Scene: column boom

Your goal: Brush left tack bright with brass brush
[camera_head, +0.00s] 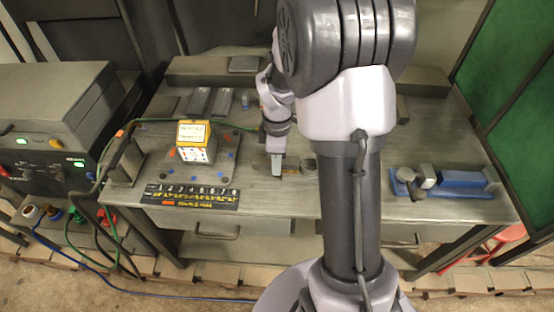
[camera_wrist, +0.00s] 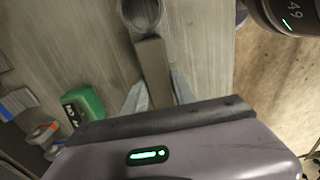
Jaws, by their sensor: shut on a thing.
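My gripper (camera_head: 276,168) points down over the front middle of the workbench. In the wrist view my gripper (camera_wrist: 158,92) is shut on a plain grey-brown bar (camera_wrist: 153,68), its pale fingers on either side. Whether this bar is the brass brush's handle I cannot tell; no bristles show. The bar's far end meets or overlaps a round, hollow grey piece (camera_wrist: 142,14) at the top of the wrist view; contact is unclear. A small round grey piece (camera_head: 308,166) sits just right of my gripper in the head view. I cannot make out the left tack.
A numbered black strip (camera_head: 190,195) and a yellow-topped box (camera_head: 195,142) lie left of my gripper. A blue fixture (camera_head: 462,180) stands at the right. Welding equipment (camera_head: 50,155) with cables is at far left. A green object (camera_wrist: 84,104) shows in the wrist view.

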